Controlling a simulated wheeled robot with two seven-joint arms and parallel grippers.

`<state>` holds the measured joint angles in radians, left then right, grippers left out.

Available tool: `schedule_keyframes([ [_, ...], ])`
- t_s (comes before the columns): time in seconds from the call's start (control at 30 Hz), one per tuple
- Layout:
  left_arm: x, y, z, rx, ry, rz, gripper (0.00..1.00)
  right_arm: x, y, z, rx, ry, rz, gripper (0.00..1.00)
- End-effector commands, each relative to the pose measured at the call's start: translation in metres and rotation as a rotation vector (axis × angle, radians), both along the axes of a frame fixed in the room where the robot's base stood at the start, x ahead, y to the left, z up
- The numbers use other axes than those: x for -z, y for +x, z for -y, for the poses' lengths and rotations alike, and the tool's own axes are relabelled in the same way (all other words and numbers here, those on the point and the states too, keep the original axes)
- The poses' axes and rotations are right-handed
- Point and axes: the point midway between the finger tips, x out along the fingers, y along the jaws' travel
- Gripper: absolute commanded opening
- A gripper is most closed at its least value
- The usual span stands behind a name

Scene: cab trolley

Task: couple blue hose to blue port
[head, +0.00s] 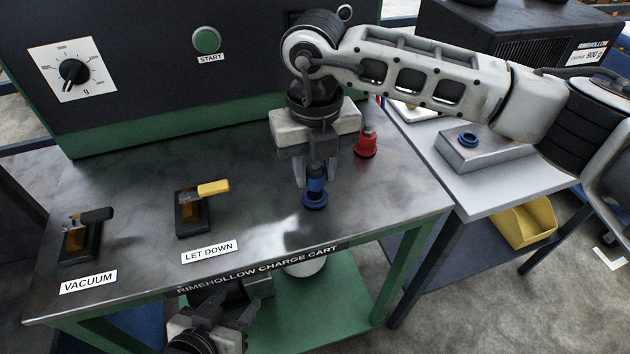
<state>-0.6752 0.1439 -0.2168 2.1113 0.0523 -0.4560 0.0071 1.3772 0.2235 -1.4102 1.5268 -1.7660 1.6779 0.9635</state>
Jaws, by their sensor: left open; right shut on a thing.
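My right gripper (316,178) points down over the cart top and is shut on the blue hose coupler (316,183). The coupler is upright, directly over the blue port (314,202) near the cart's front edge. Coupler and port overlap in the view, so I cannot tell whether the coupler is seated or only touching. The hose itself is hidden behind my gripper and arm. My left gripper (232,308) is open and empty, low in front of the cart's front edge.
A red fitting (366,144) stands just right of my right gripper. The let down valve (193,212) and vacuum valve (80,242) are to the left. A side table (490,195) holds a grey block (490,155) with a blue ring (467,140). A dark control panel (150,70) rises behind.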

Motion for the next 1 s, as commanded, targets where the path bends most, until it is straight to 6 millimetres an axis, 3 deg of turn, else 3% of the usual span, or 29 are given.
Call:
schedule_keyframes([
  [0.73,-0.017,0.0,0.0,0.0,0.0,0.001,0.52,-0.032,0.0,0.0,0.0,0.001,0.001,0.0],
  [1.0,-0.018,0.0,0.0,0.0,0.0,0.0,0.52,-0.034,0.0,0.0,0.0,0.001,0.0,0.0],
])
